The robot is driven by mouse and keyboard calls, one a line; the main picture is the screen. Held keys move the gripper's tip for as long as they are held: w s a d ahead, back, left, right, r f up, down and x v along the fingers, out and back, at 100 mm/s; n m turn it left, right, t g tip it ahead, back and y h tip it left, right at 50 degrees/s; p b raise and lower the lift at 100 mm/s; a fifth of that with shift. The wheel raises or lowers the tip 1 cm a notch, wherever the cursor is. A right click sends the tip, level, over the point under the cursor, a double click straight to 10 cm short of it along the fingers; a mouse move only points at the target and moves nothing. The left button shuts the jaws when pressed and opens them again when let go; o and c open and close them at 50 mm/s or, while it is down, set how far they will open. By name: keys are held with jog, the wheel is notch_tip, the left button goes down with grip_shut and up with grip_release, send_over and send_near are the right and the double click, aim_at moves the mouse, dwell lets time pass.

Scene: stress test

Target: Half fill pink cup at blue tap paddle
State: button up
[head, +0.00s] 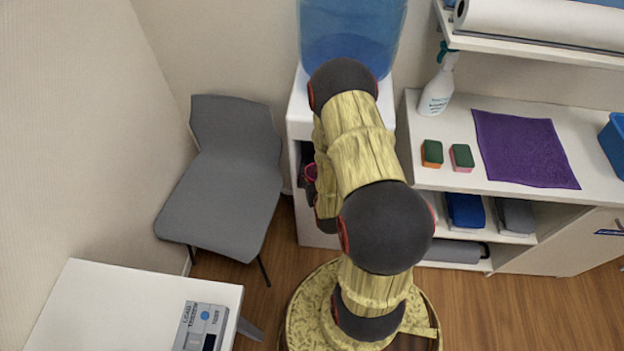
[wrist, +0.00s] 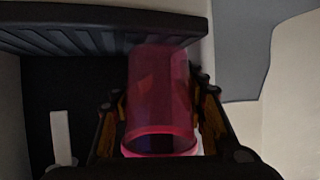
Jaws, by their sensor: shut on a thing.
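The see-through pink cup (wrist: 160,100) is in the middle of the wrist view, with its rim toward the bottom of the picture. My gripper (wrist: 162,108) is shut on it, one finger on each side. The cup is inside the dark recess of the water dispenser, near a black slatted grille (wrist: 90,35). A white paddle (wrist: 61,137) shows left of the cup. A bluish patch shows through the cup near its rim; I cannot tell whether it is the blue paddle. The water level is unclear. In the head view my arm hides most of the dispenser (head: 300,116) front.
A blue water bottle (head: 352,35) tops the dispenser. A grey chair (head: 222,190) stands to its left. A shelf unit (head: 415,165) on the right bears a spray bottle (head: 439,88), two sponges (head: 432,153) and a purple cloth (head: 524,148). A white table (head: 85,300) is at lower left.

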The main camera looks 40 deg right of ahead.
jog(key=shift+w+d+b, duration=0.25)
jog(key=shift+w+d, duration=0.75)
jog(key=shift+d, duration=0.2)
jog(key=shift+w+d+b, duration=0.2)
jog(key=shift+w+d, duration=0.8)
jog(key=shift+d, duration=0.15)
jog(key=shift+w+d, duration=0.85)
jog(key=shift+d, duration=0.1)
dwell(0.8)
dwell(0.6)
jog(key=shift+s+a, duration=1.65)
jog(key=shift+a, duration=0.3)
jog(key=s+a, duration=0.6)
jog(key=a, duration=0.1)
jog(key=shift+s+a, duration=0.25)
jog(key=shift+a, duration=0.05)
dwell(0.4)
